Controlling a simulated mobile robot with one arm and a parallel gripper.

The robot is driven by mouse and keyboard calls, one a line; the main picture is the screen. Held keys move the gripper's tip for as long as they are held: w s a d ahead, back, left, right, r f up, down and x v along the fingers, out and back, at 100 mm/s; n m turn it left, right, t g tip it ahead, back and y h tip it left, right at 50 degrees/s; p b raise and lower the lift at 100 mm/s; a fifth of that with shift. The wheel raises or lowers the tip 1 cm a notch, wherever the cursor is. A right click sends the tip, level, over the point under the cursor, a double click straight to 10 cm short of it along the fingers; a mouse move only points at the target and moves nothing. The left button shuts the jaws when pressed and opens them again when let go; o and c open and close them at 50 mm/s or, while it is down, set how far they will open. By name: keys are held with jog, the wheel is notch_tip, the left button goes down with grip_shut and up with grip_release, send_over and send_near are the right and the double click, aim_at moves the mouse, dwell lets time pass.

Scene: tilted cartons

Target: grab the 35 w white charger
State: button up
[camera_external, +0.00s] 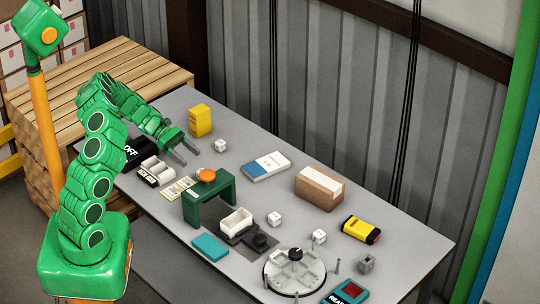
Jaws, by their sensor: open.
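Small white cube-like blocks that look like chargers stand on the grey table: one (220,146) near the far edge, one (274,218) in the middle and one (319,236) further right. Any wattage marking is too small to read, so I cannot tell which is the 35 W one. My gripper (190,157) is open and empty, over the table's left part. It is to the left of the far cube and apart from it.
A yellow box (200,120) stands behind my gripper. A green arch (223,201) with an orange button, a blue-white box (265,166), a brown carton (319,187), a yellow device (361,229) and a round dial stand (294,272) occupy the table.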

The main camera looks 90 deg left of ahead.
jog(key=shift+f, duration=0.7)
jog(key=shift+x, duration=2.5)
jog(key=c, duration=1.2)
jog(key=shift+r, duration=0.1)
